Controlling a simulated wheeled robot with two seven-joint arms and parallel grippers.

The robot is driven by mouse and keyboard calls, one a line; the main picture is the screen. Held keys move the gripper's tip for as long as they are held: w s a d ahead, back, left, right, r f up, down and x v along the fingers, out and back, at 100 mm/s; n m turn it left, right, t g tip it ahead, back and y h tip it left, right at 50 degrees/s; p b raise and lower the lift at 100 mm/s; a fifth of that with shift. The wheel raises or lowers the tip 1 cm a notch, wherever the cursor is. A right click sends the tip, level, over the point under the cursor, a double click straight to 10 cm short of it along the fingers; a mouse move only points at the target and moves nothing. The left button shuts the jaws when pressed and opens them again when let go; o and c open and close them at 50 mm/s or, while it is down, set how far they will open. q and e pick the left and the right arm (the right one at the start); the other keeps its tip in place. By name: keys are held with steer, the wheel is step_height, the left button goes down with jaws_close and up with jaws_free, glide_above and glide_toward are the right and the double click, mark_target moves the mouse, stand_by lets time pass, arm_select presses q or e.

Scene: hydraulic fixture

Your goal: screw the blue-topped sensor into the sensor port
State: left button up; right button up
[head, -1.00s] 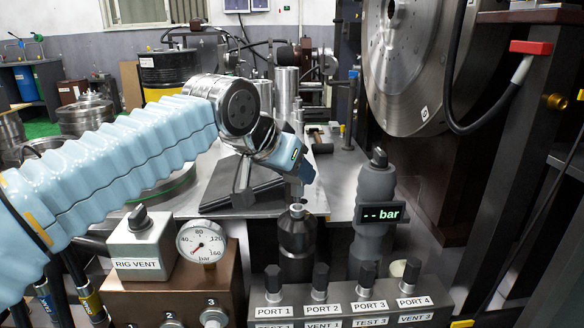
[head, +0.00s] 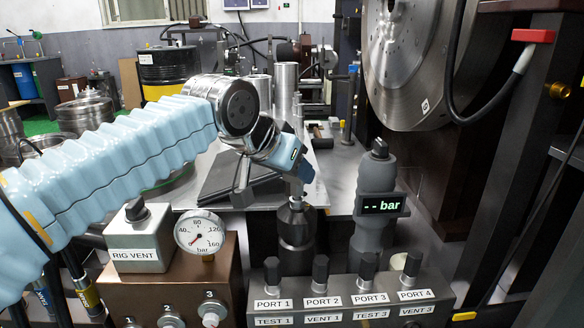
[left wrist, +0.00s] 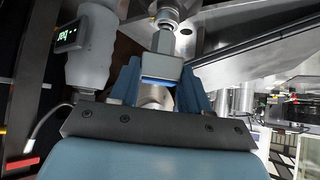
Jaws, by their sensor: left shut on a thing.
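My left gripper (head: 293,166) comes in from the left and points down in the head view. It also shows in the left wrist view (left wrist: 161,88), where its two blue fingers are shut on the blue-topped sensor (left wrist: 161,66). The sensor's silver hex body (left wrist: 165,41) points at a round metal port at the top of that view. In the head view the dark cylindrical sensor port (head: 296,237) stands directly below the gripper, with the sensor's lower end (head: 296,191) at its top. I cannot tell whether the threads are engaged. My right gripper is not in view.
A grey handheld gauge reading "-- bar" (head: 381,205) stands just right of the port. A valve block (head: 345,290) with several black knobs is in front. A pressure gauge (head: 200,231) and RIG VENT box (head: 140,240) stand left. A large metal disc (head: 410,60) is behind right.

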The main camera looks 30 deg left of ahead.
arm_select(q)
steer(key=shift+f+b, duration=0.3)
steer(key=shift+f, duration=0.2)
stand_by(0.6)
steer(key=shift+m+h, duration=0.4)
steer(key=shift+m, duration=0.1)
steer(key=m+h, duration=0.1)
steer(key=m+g+h, duration=0.1)
steer(key=m, duration=0.1)
steer(key=shift+w+a, duration=0.15)
steer(key=shift+a, duration=0.1)
steer(key=shift+w+a+r+m+g+h, duration=0.1)
steer(key=shift+m+g+h, duration=0.1)
steer(key=shift+m+h, duration=0.25)
steer(key=shift+a+m+g+h, duration=0.1)
steer(key=shift+m+g+h, duration=0.1)
steer(key=shift+m+h, duration=0.2)
steer(key=m+g+p, duration=0.1)
steer(key=m+h+p, duration=0.1)
steer(key=m, duration=0.1)
steer(key=shift+w+a+r+g+h, duration=0.15)
steer(key=shift+g+h, duration=0.1)
steer(key=shift+g, duration=0.15)
steer(key=shift+f+m+g+h, duration=0.2)
steer(key=shift+m+g+h, duration=0.1)
steer(key=shift+m, duration=0.25)
steer(key=shift+f, duration=0.1)
